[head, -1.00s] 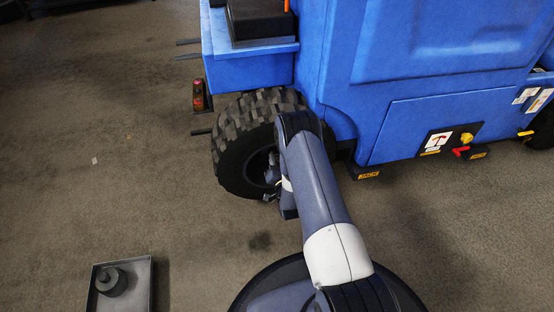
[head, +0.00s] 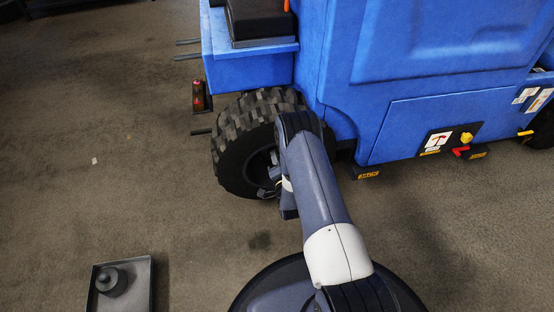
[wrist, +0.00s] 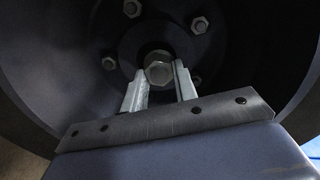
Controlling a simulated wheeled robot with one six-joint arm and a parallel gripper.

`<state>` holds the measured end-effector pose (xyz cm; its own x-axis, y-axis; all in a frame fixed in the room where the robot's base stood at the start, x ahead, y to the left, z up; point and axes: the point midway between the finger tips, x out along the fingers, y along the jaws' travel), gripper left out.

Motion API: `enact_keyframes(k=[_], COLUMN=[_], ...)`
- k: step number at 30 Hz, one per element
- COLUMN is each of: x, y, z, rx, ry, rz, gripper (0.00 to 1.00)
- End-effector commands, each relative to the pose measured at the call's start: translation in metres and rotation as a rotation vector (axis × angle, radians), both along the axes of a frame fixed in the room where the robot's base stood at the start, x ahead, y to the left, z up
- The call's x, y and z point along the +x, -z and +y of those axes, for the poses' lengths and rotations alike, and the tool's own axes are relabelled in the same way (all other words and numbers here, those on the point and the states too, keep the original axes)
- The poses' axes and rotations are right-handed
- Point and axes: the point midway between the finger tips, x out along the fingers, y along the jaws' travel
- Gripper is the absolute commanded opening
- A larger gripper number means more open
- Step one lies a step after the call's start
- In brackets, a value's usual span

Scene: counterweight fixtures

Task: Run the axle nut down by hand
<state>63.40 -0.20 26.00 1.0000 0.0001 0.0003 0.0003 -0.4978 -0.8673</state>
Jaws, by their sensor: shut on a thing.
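The axle nut (wrist: 158,70) is a grey hex nut at the centre of the dark wheel hub in the wrist view. My gripper (wrist: 162,76) has one finger on each side of it and is shut on it. In the head view my gripper (head: 268,188) is at the wheel of the blue vehicle, and the nut itself is hidden there. The wheel has a black, chunky-treaded tyre (head: 236,150). How far the nut sits along its thread cannot be told.
Several hex lug nuts, one upper right (wrist: 200,25), ring the hub close to my fingers. The blue vehicle body (head: 425,120) rises above and right of the wheel. A grey tray (head: 142,285) with a dark round part (head: 111,282) lies on the floor at lower left.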

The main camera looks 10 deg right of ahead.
Motion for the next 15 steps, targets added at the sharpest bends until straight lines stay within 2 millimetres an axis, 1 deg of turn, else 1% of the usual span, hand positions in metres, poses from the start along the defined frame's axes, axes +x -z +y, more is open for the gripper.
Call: enact_keyframes(k=[6,15], x=[-0.0004,-0.0004], y=[0.0010,0.0016], z=[-0.0005,-0.0007], rx=[0.196,0.410], ry=[0.000,0.001], rz=[0.001,0.002], gripper=[0.04,0.04])
